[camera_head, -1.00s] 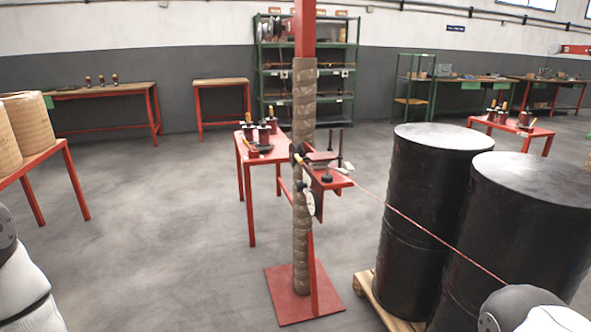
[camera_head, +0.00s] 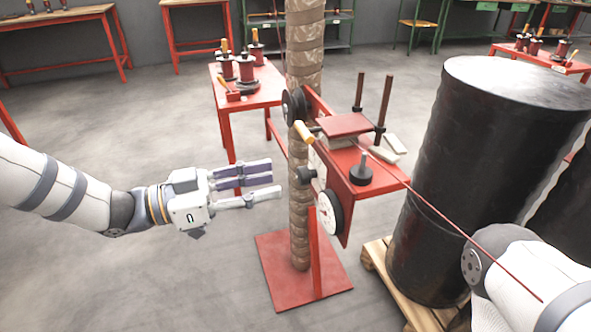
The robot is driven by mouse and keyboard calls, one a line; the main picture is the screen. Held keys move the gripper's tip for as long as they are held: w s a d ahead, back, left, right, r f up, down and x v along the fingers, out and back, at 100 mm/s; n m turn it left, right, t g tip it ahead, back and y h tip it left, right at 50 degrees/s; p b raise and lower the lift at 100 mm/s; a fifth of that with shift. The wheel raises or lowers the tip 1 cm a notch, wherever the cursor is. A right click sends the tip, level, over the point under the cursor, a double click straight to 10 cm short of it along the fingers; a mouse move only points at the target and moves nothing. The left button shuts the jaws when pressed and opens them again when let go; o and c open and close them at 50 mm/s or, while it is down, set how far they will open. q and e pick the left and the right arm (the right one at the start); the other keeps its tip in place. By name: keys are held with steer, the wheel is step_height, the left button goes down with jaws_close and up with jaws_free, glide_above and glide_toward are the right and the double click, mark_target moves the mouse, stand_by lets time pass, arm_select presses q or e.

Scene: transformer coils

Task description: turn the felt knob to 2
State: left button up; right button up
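The red tensioner stand (camera_head: 345,205) is fixed beside the brown wrapped column. I cannot tell which knob is the felt knob, and no numbers are readable. My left gripper (camera_head: 275,180) is open and empty, its fingers pointing right, left of the column and apart from the side knob. My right gripper is out of view; only my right arm shows at lower right.
A wire (camera_head: 425,214) runs from the tensioner down to the right, across black drums (camera_head: 430,190) on a wooden pallet (camera_head: 378,262). The column (camera_head: 299,225) stands on a red base plate (camera_head: 283,283). A red table (camera_head: 262,95) with small tools is behind. Floor at left is clear.

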mark_target(299, 178)
arm_select(q)
steer(key=x, duration=0.6)
steer(key=shift+w+d, duration=0.1)
steer(key=shift+w, duration=0.1)
jaws_close()
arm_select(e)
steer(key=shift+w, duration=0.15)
arm_select(q)
steer(key=shift+m, duration=0.4)
steer(key=m, duration=0.3)
steer(key=shift+s+m+p, duration=0.1)
steer(key=shift+m+p, duration=0.3)
steer(key=m+p, duration=0.1)
steer(key=m, duration=0.4)
steer(key=m+p, duration=0.1)
steer(key=m, duration=0.4)
steer(key=shift+f+m, duration=0.1)
steer(key=shift+m, duration=0.3)
steer(key=m+p, duration=0.1)
steer(key=m, duration=0.3)
steer(key=shift+f, duration=0.1)
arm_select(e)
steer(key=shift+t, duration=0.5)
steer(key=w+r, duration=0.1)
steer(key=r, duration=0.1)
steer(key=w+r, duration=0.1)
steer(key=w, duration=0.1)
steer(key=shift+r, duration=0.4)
arm_select(q)
steer(key=shift+m, duration=0.3)
